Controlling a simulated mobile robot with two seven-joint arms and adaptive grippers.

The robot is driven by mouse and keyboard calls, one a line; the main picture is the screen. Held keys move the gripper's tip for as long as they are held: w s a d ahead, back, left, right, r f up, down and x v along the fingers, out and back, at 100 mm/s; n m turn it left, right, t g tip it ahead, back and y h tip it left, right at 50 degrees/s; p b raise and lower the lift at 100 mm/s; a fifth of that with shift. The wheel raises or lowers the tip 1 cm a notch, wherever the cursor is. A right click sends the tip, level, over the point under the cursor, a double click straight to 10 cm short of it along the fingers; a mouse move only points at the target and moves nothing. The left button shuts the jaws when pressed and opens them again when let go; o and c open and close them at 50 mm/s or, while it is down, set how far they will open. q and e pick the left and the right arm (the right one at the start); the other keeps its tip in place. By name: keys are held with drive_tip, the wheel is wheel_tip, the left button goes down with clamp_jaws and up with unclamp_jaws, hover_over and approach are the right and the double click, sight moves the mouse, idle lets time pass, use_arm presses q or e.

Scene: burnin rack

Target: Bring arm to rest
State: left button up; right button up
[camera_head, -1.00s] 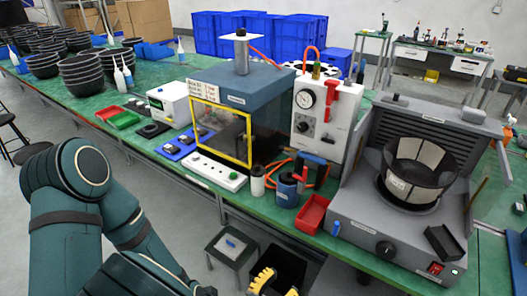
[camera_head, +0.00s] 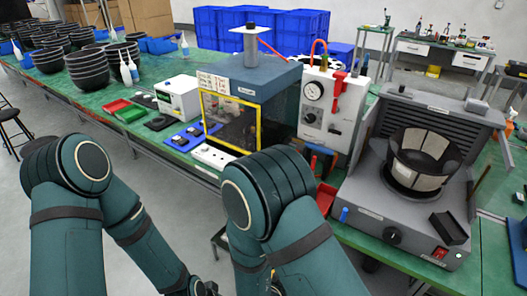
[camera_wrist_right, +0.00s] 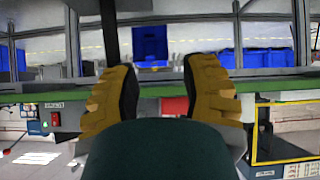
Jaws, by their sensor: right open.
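Both my arms show in the head view, bent, with teal links in front of the bench. My left gripper is not clearly visible; only dark parts of that wrist show at the bottom edge. My right gripper (camera_wrist_right: 163,100) shows in the right wrist view. Its two yellow ribbed fingers are apart and nothing is between their tips. A rounded teal part of my own arm fills the lower middle of that view. The green bench (camera_head: 130,146) lies beyond the arms in the head view.
A yellow-framed chamber (camera_head: 232,122), a gauge panel (camera_head: 328,112) and a grey machine holding a mesh-sided bowl (camera_head: 420,160) stand on the bench. A red bin (camera_head: 325,198) sits partly behind my right arm. Stacked black bowls (camera_head: 88,70) stand at left.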

drive_tip(key=s+d+f+n+g+y, duration=0.3)
drive_tip(key=s+f+n+g+y, duration=0.1)
drive_tip(key=s+g+y, duration=0.3)
drive_tip(key=y, duration=0.2)
drive_tip(key=shift+d+f+y, duration=0.15)
drive_tip(key=shift+d+y, duration=0.1)
drive_tip(key=shift+y, duration=0.05)
idle(0.8)
